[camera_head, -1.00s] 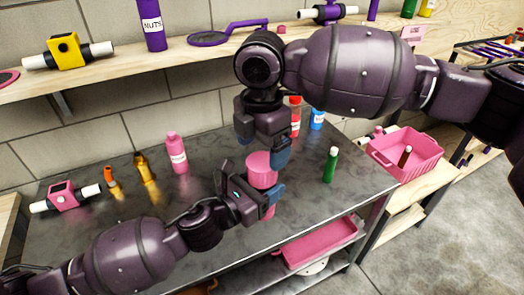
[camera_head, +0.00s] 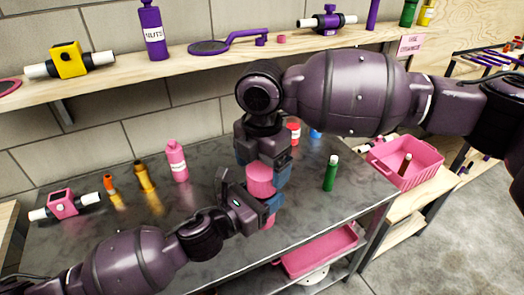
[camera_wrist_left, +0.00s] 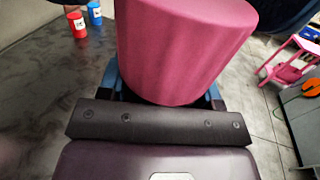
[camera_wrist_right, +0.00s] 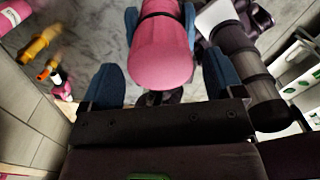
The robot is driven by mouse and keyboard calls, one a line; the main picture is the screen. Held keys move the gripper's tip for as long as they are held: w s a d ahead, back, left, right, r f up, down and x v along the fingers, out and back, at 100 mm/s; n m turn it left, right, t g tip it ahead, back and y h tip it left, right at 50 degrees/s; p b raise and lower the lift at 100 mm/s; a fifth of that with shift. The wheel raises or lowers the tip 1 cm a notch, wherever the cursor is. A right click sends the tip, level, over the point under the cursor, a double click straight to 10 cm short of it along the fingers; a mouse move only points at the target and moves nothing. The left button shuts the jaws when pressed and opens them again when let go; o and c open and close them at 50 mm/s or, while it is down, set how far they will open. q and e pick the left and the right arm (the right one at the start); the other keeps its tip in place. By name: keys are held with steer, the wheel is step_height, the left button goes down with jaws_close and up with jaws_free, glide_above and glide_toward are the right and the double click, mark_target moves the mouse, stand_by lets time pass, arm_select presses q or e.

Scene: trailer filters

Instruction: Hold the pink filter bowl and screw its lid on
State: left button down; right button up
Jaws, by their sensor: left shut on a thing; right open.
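The pink filter bowl (camera_head: 261,180) is upright above the dark table. My left gripper (camera_head: 272,204) is shut around it from the left, with pink showing above and below the fingers. In the left wrist view its smooth pink side (camera_wrist_left: 185,45) fills the space between the blue fingers. My right gripper (camera_head: 263,163) points down just over the bowl's top, open. In the right wrist view the rounded pink top (camera_wrist_right: 160,65) stands between its spread blue fingers, with a dark band further along. I cannot tell whether the lid is a separate piece here.
A green bottle (camera_head: 331,173) stands right of the grippers. A pink bottle (camera_head: 177,160), a gold piece (camera_head: 145,176) and a pink filter housing (camera_head: 64,203) stand left. A pink crate (camera_head: 407,163) is at the right. A wooden shelf (camera_head: 105,76) runs behind.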

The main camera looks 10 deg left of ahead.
mark_target(262, 202)
steer(key=shift+f, duration=1.8)
steer(key=c, duration=0.9)
steer(key=shift+m, duration=1.7)
steer(key=shift+c, duration=0.2)
steer(key=o, duration=1)
steer(key=shift+r, duration=0.1)
